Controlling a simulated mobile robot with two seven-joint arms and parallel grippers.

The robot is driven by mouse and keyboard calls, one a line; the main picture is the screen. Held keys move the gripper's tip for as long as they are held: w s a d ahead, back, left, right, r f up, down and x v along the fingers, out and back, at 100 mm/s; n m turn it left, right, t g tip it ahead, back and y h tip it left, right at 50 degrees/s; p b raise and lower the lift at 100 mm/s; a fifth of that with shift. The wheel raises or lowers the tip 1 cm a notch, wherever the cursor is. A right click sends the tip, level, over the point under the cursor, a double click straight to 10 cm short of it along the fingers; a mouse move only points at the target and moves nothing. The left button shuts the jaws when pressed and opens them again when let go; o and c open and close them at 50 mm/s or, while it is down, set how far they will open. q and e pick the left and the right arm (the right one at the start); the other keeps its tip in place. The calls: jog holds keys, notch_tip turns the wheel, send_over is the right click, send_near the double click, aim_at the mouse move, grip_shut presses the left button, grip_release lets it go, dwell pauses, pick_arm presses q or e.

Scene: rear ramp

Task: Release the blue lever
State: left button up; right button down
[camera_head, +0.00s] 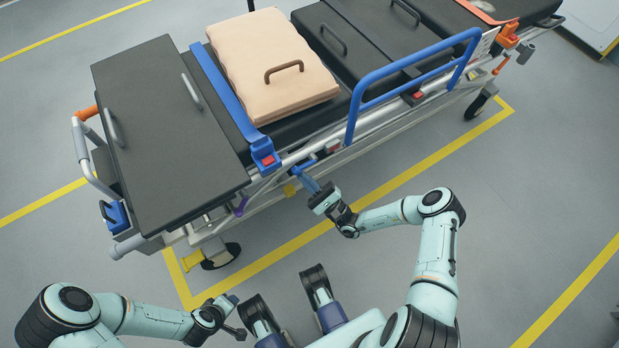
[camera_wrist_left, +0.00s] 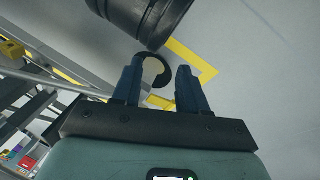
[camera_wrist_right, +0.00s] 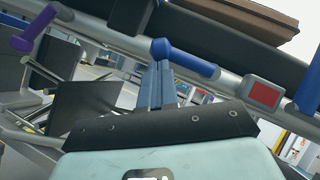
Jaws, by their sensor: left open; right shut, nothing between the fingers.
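The blue lever (camera_wrist_right: 184,58) sits on the side rail of the stretcher, with a rounded knob at its left end in the right wrist view. My right gripper (camera_head: 307,181) is shut and empty. Its fingertips, side by side in the right wrist view (camera_wrist_right: 161,68), lie just below the knob end; I cannot tell whether they touch it. My left gripper (camera_head: 237,315) is open and empty, low in the head view, apart from the stretcher. Its spread fingers show in the left wrist view (camera_wrist_left: 159,80).
A purple handle (camera_head: 241,206) is on the frame left of the lever. A blue side rail (camera_head: 413,72) stands up to the right. Grey floor (camera_head: 500,240) with yellow lines is clear at right.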

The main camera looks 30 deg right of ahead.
pick_arm(q)
jog(key=shift+s+d+r+g+p, duration=0.35)
jog(key=shift+s+r, duration=0.1)
jog(key=shift+s, duration=0.25)
pick_arm(e)
jog(key=shift+a+r+m+t+h, duration=0.2)
jog(key=shift+m+t+h, duration=0.3)
jog(key=shift+m, duration=0.35)
jog(key=shift+a+r+m+t+h, duration=0.1)
jog(key=shift+r+m+t+h, duration=0.2)
jog(key=shift+m+h, duration=0.45)
jog(key=shift+r+m, duration=0.1)
jog(key=shift+m, duration=0.2)
pick_arm(q)
jog(key=w+f+b, duration=0.1)
jog(key=w+a+f+t+b, duration=0.1)
jog(key=shift+w+a, duration=0.3)
jog(key=shift+w, duration=0.1)
pick_arm(e)
jog(key=w+d+f+v, duration=0.1)
jog(key=w+f+v, duration=0.1)
jog(key=v, duration=1.1)
